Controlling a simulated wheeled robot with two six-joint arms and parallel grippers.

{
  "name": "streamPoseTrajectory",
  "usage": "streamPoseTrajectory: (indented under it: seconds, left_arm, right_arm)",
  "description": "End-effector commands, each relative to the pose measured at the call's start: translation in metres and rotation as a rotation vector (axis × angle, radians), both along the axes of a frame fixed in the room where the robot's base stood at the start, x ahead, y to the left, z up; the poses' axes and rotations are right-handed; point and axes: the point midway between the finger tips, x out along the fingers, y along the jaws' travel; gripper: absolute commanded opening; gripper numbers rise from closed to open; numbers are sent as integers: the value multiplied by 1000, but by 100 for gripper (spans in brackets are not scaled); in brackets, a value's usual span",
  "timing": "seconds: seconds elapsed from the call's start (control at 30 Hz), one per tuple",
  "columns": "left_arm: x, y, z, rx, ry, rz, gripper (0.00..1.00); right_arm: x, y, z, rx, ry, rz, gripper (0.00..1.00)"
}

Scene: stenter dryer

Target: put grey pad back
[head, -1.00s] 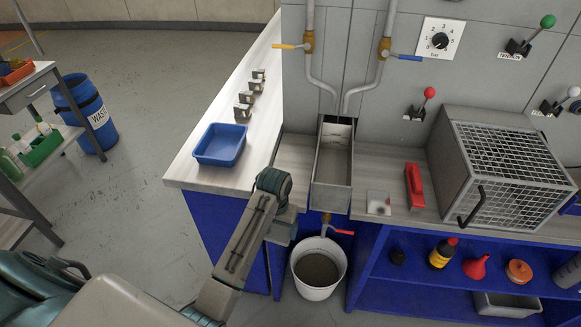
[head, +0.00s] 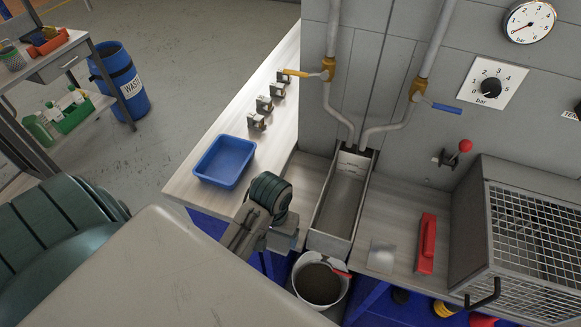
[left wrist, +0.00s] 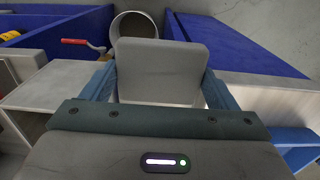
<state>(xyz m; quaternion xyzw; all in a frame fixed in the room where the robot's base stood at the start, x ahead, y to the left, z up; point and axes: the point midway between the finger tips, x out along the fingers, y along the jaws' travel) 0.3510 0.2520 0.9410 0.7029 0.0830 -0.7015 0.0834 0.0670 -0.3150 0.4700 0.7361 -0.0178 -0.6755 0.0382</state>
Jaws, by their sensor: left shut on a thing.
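The grey pad (left wrist: 162,70) is a flat, rounded square block in the left wrist view. My left gripper (left wrist: 160,92) is shut on it, with a blue finger at each side. In the head view my left gripper (head: 283,236) is over the front of the bench, left of the metal trough (head: 340,205). The pad cannot be told apart from the gripper there. A pale square plate (head: 381,256) lies on the bench, right of the trough. My right gripper is not in view.
A blue tray (head: 225,161) and several small metal blocks (head: 264,104) stand on the left bench. A red-handled tool (head: 427,243) and a mesh cage (head: 525,225) are at the right. A white bucket (head: 320,282) with dark contents stands below the trough.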

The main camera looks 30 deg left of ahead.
Motion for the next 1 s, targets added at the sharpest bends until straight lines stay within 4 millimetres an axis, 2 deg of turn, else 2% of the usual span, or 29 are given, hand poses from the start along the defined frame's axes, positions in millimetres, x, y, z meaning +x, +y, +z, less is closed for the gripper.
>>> streamPoseTrajectory:
  seconds: [0.03, 0.2, 0.33, 0.57, 0.7, 0.8, 1.0]
  left_arm:
    - [16, 4, -1, 3, -3, 0, 60]
    - [57, 14, -1, 1, -1, 1, 60]
    - [77, 18, -5, 0, 0, 0, 60]
    - [96, 23, -7, 0, 0, 1, 60]
    - [93, 22, -30, 0, 5, 1, 60]
    - [93, 22, -41, 0, 2, 1, 60]
    - [93, 22, -44, 0, 0, 0, 60]
  right_arm:
    - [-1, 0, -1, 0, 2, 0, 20]
    - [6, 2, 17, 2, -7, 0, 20]
    - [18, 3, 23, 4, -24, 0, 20]
    - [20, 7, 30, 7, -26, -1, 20]
    - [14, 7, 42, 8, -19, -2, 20]
    - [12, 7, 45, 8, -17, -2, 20]
    - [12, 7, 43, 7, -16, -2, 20]
